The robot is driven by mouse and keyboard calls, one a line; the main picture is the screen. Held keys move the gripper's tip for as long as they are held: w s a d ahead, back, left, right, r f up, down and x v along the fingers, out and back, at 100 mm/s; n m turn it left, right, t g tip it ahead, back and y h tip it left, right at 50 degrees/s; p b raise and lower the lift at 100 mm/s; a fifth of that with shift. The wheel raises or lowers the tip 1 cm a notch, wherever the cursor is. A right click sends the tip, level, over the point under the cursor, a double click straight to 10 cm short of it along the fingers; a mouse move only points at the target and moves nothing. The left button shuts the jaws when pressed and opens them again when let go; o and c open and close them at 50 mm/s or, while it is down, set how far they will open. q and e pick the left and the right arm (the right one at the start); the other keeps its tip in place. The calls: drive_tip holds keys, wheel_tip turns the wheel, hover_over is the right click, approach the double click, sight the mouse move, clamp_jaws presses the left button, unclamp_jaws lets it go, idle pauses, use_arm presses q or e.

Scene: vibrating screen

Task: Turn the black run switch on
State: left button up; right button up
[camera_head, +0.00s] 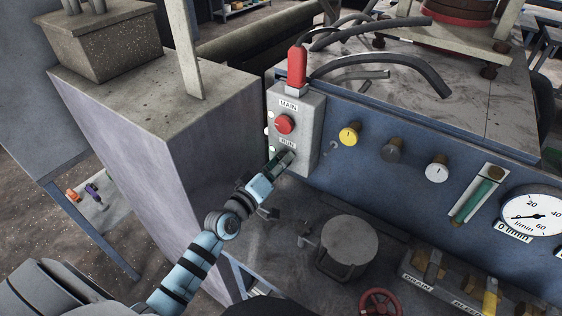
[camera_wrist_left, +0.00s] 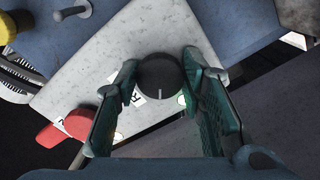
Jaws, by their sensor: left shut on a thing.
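The black run switch (camera_wrist_left: 160,77) is a round knob with a white pointer line, on the grey switch box (camera_head: 307,130) below the red MAIN knob (camera_head: 284,124). In the left wrist view its pointer line points down in the picture. My left gripper (camera_head: 284,161) is at the switch, its two fingers on opposite sides of the knob, shut on it. The fingers hide most of the switch in the head view. The red knob also shows in the left wrist view (camera_wrist_left: 80,124). My right gripper is not in view.
Yellow (camera_head: 349,134), dark grey (camera_head: 392,150) and white (camera_head: 437,168) knobs sit on the blue panel to the right. A round dial gauge (camera_head: 534,217) is further right. A grey cylinder (camera_head: 346,246) stands below the panel. A tall grey block (camera_head: 160,130) is left of the box.

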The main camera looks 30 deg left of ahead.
use_arm(q)
drive_tip(key=shift+n, duration=0.6)
drive_tip(key=o, duration=1.2)
drive_tip(key=shift+c, duration=0.2)
drive_tip(key=s+a, duration=0.1)
drive_tip(key=s, duration=0.6)
drive_tip(key=shift+s, duration=0.3)
drive_tip(key=shift+w, duration=0.1)
